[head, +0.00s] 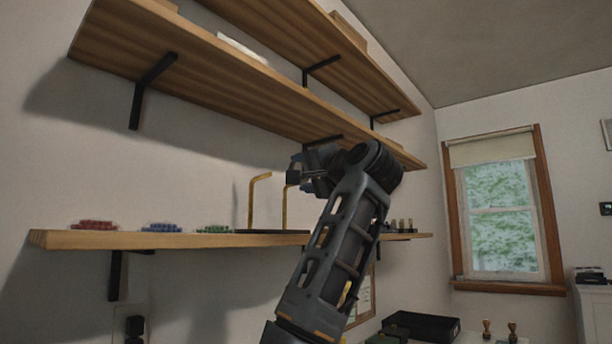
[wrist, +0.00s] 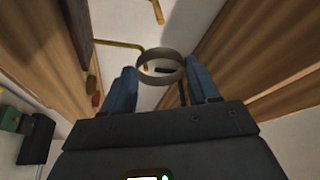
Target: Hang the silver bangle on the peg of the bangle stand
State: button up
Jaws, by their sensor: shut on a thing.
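The silver bangle (wrist: 160,54) is a plain grey ring held between the two blue fingertips of my gripper (wrist: 162,78) in the wrist view. In the head view, my gripper (head: 299,181) is above the middle shelf, and the bangle cannot be made out there. The bangle stand (head: 262,231) has a flat dark base and bent brass pegs. One peg (head: 253,205) stands clear at left; another (head: 285,210) is close to my gripper. In the wrist view, brass bars (wrist: 121,45) show beyond the bangle, apart from it or behind it; the depth is hard to tell.
The middle shelf (head: 190,240) also carries red (head: 93,225), blue (head: 161,228) and green (head: 214,229) piles at left and several small upright items (head: 402,225) at right. An upper wooden shelf (head: 215,65) with black brackets overhangs my gripper closely. The wall is behind.

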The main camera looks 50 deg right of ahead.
jog(key=w+f, duration=0.1)
jog(key=w, duration=1)
jog(key=shift+w+a, duration=0.2)
dwell(0.6)
jog(key=o, duration=1.1)
jog(key=shift+o, duration=0.2)
jog(key=v, duration=0.7)
jog(key=shift+s, duration=0.4)
jog(key=shift+s+a, duration=0.1)
jog(key=shift+a, duration=0.05)
